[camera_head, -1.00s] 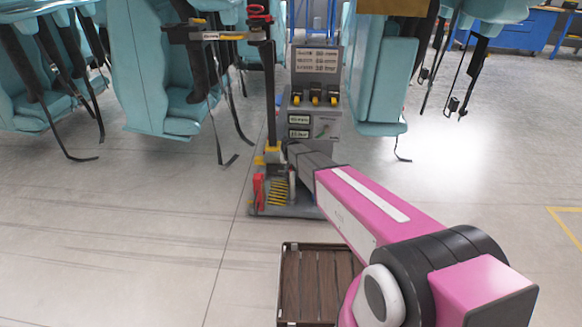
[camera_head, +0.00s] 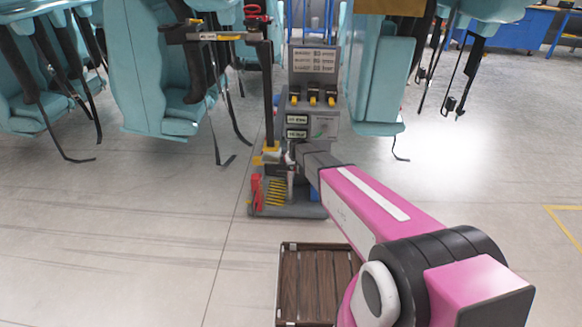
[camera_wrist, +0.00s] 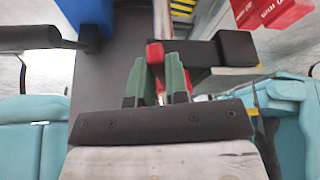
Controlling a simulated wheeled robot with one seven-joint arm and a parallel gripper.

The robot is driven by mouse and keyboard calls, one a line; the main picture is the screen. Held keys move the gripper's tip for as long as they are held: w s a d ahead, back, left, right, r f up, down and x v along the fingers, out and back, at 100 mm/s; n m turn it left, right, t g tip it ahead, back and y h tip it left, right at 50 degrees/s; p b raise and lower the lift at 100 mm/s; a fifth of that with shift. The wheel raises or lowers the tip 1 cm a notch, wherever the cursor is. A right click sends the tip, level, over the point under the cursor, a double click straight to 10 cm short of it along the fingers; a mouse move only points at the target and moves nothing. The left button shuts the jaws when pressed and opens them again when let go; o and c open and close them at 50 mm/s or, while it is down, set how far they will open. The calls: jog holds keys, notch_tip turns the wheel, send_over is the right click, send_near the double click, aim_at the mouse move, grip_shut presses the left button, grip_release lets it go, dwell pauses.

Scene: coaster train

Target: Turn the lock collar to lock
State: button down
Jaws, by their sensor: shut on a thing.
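The grey stand (camera_head: 285,212) has a black upright post (camera_head: 268,95) with a yellow fitting (camera_head: 268,157) low on it. My gripper (camera_head: 291,158) is at the lower part of the stand, just right of the post; its fingers are small and partly hidden in the head view. In the wrist view, the green fingers of my gripper (camera_wrist: 160,72) are close together around a red-ended part (camera_wrist: 155,53), which I take to be the lock collar's handle. A black block (camera_wrist: 236,48) lies just right of the fingertips. The rest of the collar is hidden.
A control panel (camera_head: 315,95) with yellow switches stands behind my gripper. Teal seats (camera_head: 160,75) with hanging black straps flank the stand on both sides. A dark slatted crate (camera_head: 318,290) is on the floor in front. The left floor is clear.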

jog(key=shift+w+d+n+y, duration=0.25)
jog(key=shift+d+n, duration=0.25)
jog(key=shift+n, duration=0.2)
jog(key=shift+w+d+n+y, duration=0.15)
jog(key=shift+d+n+y, duration=0.1)
jog(key=shift+d+n, duration=0.35)
jog(key=shift+a, duration=0.1)
jog(key=c, duration=1.1)
grip_release()
jog(key=shift+s+d+r, duration=0.45)
jog(key=shift+s+d, duration=0.65)
jog(key=shift+s, duration=0.8)
jog(key=shift+s+d+r, duration=0.45)
jog(key=shift+s+d, duration=0.6)
jog(key=shift+s, duration=0.9)
jog(key=shift+s+d+r, duration=0.45)
jog(key=shift+s+d, duration=0.65)
jog(key=shift+s, duration=0.8)
